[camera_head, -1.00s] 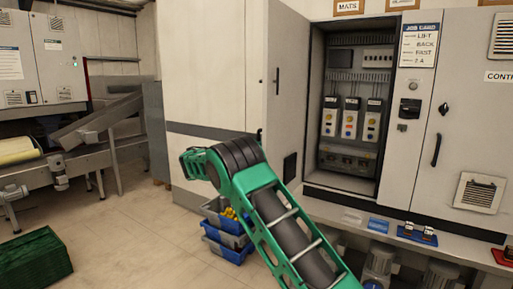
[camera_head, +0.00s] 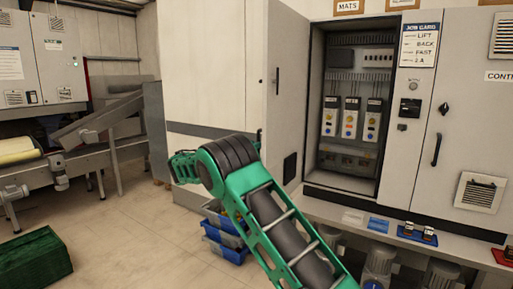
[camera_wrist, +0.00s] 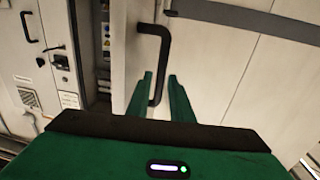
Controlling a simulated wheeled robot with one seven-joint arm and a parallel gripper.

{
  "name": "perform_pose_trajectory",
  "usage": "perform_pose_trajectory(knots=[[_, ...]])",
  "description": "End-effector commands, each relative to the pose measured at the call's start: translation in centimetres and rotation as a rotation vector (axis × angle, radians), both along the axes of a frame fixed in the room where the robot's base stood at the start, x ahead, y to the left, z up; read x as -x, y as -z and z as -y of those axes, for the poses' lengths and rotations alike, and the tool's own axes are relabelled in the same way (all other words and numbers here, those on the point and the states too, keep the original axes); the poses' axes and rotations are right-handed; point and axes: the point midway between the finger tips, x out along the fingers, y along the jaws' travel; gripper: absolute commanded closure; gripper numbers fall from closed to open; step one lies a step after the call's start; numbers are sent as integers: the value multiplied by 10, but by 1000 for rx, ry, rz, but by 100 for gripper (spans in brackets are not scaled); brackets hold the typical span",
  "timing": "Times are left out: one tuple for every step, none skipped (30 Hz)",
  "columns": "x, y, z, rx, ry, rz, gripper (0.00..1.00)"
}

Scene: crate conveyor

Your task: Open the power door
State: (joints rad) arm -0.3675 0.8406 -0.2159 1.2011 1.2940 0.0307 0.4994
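The power door (camera_head: 287,85) stands swung open at the left of the cabinet opening in the head view, with its inner face showing. Its outer face shows in the wrist view (camera_wrist: 215,60), with a black bar handle (camera_wrist: 165,42) on it. My gripper (camera_wrist: 160,75) is open, one green finger on each side of the handle's lower part as pictured. Gaps show between handle and fingers; I cannot tell whether either touches it. In the head view my gripper is hidden behind my arm and the door.
The open cabinet bay (camera_head: 350,110) holds several switch units. A closed control door (camera_head: 465,110) stands to its right. Blue crates (camera_head: 225,250) sit on the floor below my arm. A green crate (camera_head: 35,257) is at lower left. The floor between is clear.

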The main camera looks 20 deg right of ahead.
Motion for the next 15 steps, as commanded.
perform_pose_trajectory(knots=[[4, 0, -11, 0, -2, 0, 80], [7, 0, -16, 0, -2, 0, 80], [10, 0, -22, -1, -2, 0, 80], [12, 0, -27, 0, -1, 0, 80], [14, 0, -31, 0, -1, 0, 80], [17, 0, -37, 0, -1, 0, 80], [18, 0, -40, 0, 0, -1, 80], [20, 0, -43, 0, 0, -1, 80], [22, 0, -47, 1, 0, 0, 80], [23, 0, -50, 1, 1, 0, 80], [24, 0, -52, 1, 1, 0, 80], [25, 0, -53, 1, 2, 0, 80], [26, 0, -54, 0, 2, -1, 80], [26, 0, -55, 0, 3, -1, 80], [26, 0, -56, 0, 3, 0, 80]])
